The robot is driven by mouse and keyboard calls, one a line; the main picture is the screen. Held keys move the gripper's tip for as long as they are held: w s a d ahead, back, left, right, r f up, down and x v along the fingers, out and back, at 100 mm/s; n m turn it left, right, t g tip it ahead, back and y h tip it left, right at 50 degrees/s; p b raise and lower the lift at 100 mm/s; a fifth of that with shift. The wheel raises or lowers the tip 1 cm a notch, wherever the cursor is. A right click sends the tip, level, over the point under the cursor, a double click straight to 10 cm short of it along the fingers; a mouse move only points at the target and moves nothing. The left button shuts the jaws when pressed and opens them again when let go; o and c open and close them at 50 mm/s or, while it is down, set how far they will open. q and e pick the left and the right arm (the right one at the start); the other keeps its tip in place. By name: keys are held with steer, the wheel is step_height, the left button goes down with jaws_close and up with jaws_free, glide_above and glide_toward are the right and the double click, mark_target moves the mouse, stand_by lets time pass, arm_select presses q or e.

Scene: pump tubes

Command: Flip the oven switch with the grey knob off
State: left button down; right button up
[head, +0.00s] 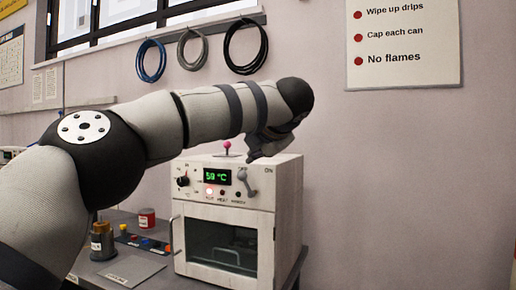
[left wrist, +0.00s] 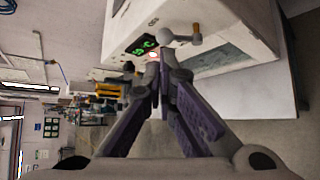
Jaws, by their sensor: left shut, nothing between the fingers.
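The white oven (head: 290,195) stands on the bench, with a green display reading about 59 °C and a lit red lamp. Its switch with the grey knob (head: 241,176) is at the right of the front panel. The lever leans up and left from its pivot, toward a partly hidden label on the left; ON is at the right. My left gripper (head: 252,157) is just above the knob in the head view. In the left wrist view, the shut, empty fingertips (left wrist: 166,62) are close to the grey knob (left wrist: 164,35); contact cannot be told. My right gripper is not in view.
A pink-knobbed lever (head: 227,147) sticks up behind the oven's top edge. A black dial (head: 183,181) is at the panel's left. Coiled hoses hang on the wall.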

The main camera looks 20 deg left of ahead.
arm_select(q)
steer(key=v, duration=0.2)
steer(key=shift+s+d, duration=0.25)
steer(key=shift+d, duration=0.2)
